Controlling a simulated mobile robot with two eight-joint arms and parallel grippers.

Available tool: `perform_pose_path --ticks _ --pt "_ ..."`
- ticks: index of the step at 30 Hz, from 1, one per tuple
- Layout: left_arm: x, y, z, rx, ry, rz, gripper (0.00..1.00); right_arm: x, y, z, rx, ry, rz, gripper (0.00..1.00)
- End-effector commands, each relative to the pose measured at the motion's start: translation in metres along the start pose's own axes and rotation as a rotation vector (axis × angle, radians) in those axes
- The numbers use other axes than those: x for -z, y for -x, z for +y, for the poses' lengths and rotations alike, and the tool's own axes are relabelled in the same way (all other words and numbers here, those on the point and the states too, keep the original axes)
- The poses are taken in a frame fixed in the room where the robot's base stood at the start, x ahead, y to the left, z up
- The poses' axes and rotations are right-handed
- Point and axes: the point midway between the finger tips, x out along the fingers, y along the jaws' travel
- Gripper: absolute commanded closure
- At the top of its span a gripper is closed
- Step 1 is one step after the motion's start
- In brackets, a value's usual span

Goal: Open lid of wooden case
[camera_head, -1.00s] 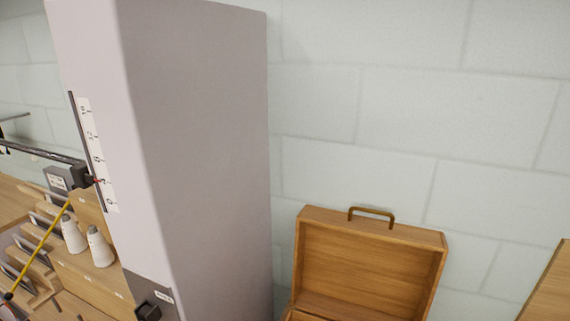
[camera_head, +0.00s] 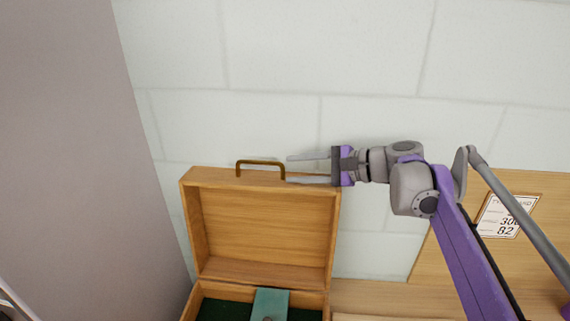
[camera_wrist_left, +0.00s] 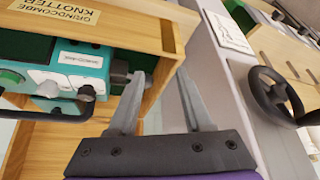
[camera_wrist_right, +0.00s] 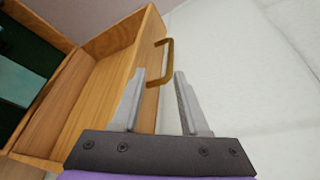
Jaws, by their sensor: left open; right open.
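The wooden case (camera_head: 188,304) stands against the wall with its lid (camera_head: 262,235) swung up, upright. A brown handle (camera_head: 260,164) sits on the lid's top edge; it also shows in the right wrist view (camera_wrist_right: 168,62). My right gripper (camera_head: 288,169) is open at the lid's top right, its fingers pointing left near the handle, with nothing seen gripped. In the left wrist view my left gripper (camera_wrist_left: 160,85) is open beside the case's wooden wall and a teal device (camera_wrist_left: 70,75) inside it. The left gripper is out of the head view.
A tall grey column (camera_head: 80,130) stands left of the case. A board with a paper card (camera_head: 505,215) is at the right. A black handwheel (camera_wrist_left: 275,97) shows in the left wrist view. The pale brick wall is close behind the lid.

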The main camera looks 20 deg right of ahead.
Motion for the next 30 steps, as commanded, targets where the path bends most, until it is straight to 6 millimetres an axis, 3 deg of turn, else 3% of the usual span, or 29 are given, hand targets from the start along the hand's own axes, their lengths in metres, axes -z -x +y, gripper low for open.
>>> perform_pose_path --ticks 5,21,30 --pt "-0.001 -0.001 0.0 0.0 0.0 -0.001 0.5 0.003 0.0 -0.015 0.038 -0.037 -0.025 0.56" --pt "0.005 0.005 0.0 0.0 0.0 0.005 0.5 -0.001 -0.089 -0.018 0.036 -0.033 -0.026 0.56" --pt "0.006 0.005 0.0 0.0 0.0 0.005 0.5 -0.001 -0.104 -0.018 0.037 -0.034 -0.023 0.56"
